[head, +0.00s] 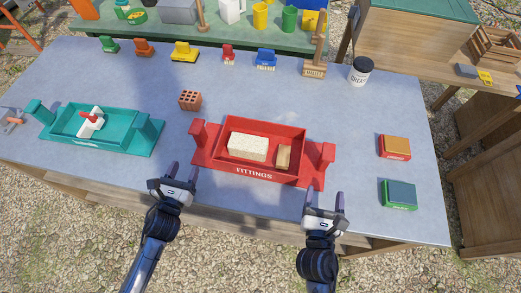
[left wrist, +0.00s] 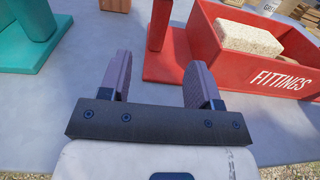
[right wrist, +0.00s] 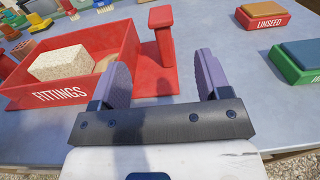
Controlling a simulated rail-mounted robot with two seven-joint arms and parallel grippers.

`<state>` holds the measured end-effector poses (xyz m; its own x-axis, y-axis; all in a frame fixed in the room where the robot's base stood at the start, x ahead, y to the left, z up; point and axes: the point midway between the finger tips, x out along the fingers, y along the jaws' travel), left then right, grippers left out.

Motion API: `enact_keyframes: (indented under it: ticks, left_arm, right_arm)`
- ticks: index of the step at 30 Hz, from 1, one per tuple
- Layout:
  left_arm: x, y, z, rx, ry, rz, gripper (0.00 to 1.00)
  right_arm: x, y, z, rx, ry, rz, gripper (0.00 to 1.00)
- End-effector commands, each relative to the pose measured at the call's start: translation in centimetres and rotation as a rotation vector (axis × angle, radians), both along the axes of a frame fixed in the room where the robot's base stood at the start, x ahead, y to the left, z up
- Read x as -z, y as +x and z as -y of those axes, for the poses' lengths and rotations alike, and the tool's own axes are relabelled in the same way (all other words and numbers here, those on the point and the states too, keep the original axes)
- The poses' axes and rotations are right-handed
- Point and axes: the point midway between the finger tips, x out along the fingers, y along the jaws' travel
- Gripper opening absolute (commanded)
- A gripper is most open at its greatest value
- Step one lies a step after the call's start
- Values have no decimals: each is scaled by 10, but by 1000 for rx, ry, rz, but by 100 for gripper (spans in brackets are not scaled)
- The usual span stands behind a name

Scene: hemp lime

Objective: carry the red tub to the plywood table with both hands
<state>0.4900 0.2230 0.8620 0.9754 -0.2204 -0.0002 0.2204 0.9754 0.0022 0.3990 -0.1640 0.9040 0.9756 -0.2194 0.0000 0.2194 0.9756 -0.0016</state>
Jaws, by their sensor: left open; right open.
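The red tub (head: 262,172), lettered FITTINGS, stands on the grey-topped table with an upright post at each end. It holds a pale speckled block (head: 248,147) and a smaller tan block (head: 284,157). My left gripper (head: 179,172) is open and empty, in front of the tub's left end; the left post (left wrist: 160,22) shows just beyond its fingers in the left wrist view. My right gripper (head: 324,202) is open and empty, in front of the right end; the right post (right wrist: 162,35) shows beyond its fingers in the right wrist view. Which table is the plywood one is uncertain; a wooden table (head: 447,90) stands at right.
A teal tub (head: 75,142) stands at left. A brick (head: 190,100), brushes and a white jar (head: 360,71) stand farther back. Two small boxes, orange-topped (head: 395,147) and green (head: 398,194), lie at right. A large green-topped box (head: 415,35) occupies the wooden table.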

Motion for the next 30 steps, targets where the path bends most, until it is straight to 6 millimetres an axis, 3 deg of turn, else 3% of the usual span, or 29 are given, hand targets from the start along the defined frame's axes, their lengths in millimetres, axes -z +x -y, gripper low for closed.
enact_keyframes:
  ticks: [5,21,30]
  left_arm:
    - [-1,18,4,-1,-3,1,57]
    - [-1,105,24,-1,-4,0,57]
    - [0,129,29,0,-3,-1,57]
  right_arm:
    - [0,18,4,0,-1,3,70]
    - [-1,105,24,1,2,1,70]
    - [0,129,29,0,2,0,70]
